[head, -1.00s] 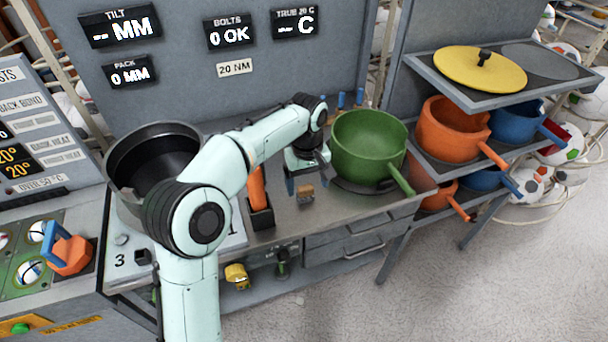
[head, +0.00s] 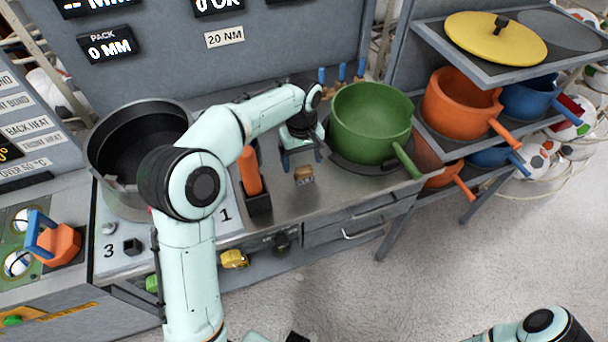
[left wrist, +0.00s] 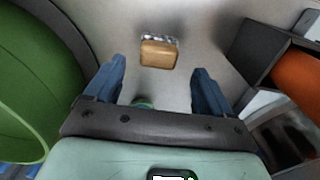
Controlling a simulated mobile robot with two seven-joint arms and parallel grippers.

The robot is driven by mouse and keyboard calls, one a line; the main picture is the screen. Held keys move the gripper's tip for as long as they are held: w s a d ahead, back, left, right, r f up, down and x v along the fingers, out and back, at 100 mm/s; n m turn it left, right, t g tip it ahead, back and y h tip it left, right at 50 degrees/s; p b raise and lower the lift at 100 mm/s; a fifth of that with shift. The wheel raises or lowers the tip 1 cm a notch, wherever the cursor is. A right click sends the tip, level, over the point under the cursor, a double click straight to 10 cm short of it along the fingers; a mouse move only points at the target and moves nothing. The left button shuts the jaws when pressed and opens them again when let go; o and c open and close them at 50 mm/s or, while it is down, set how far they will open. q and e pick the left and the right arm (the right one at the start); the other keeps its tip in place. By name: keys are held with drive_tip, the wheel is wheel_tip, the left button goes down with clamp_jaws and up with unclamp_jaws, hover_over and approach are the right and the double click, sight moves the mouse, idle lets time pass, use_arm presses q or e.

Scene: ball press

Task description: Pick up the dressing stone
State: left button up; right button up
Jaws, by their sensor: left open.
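The dressing stone looks to be the small tan block (head: 304,174) lying on the grey metal worktop, between the orange-handled tool in its dark holder and the green pot. It also shows in the left wrist view (left wrist: 158,54), with a mottled grey edge on its far side. My left gripper (head: 301,158) is open and empty, just behind the block in the head view. In the left wrist view its blue fingers (left wrist: 159,72) are spread wide, with the block ahead and between their lines, not gripped. My right gripper cannot be made out.
The green pot (head: 372,122) stands close right of my left gripper. The orange-handled tool (head: 250,172) stands upright to the left. A black pot (head: 140,150) is further left. Several blue-handled tools (head: 340,73) stand behind. Bare worktop surrounds the block.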

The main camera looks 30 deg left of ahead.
sight(304, 169)
use_arm(q)
drive_tip(key=f, duration=0.5)
drive_tip(key=shift+d, duration=0.3)
drive_tip(key=c, duration=1.3)
use_arm(e)
drive_tip(key=shift+s+f, duration=0.15)
drive_tip(key=shift+f, duration=0.1)
use_arm(q)
drive_tip(key=shift+r, duration=0.15)
wheel_tip(304, 169, up, 20)
drive_tip(key=p, duration=0.3)
use_arm(e)
drive_tip(key=w+r, duration=0.4)
drive_tip(key=r, duration=0.1)
drive_tip(key=shift+t, duration=0.3)
drive_tip(key=shift+s+f, duration=0.1)
